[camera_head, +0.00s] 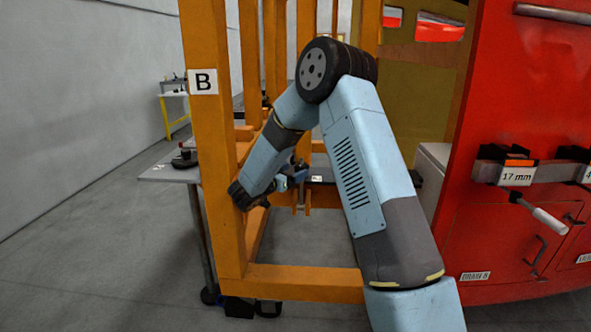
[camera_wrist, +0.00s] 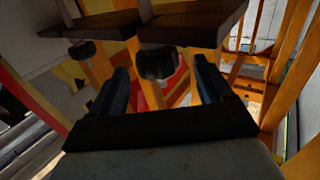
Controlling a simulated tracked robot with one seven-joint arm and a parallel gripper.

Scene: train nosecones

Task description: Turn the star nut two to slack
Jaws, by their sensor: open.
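Two dark star-shaped knobs show in the wrist view, each under a dark plate. The nearer star nut (camera_wrist: 158,63) lies between the two blue fingers of my gripper (camera_wrist: 160,68), with a gap visible on each side. The other star nut (camera_wrist: 82,50) is to the left, outside the fingers. No number is readable on either, so I cannot tell which is star nut two. In the head view my gripper (camera_head: 291,179) is at the dark plate (camera_head: 322,175) inside the orange frame, and the nuts cannot be made out there. My gripper is open.
The orange frame (camera_head: 220,150) with a "B" sign (camera_head: 203,82) stands close around my arm. A red cabinet (camera_head: 510,220) with a "17 mm" label (camera_head: 516,176) is at the right. A grey table (camera_head: 170,172) stands left. The floor at the left is clear.

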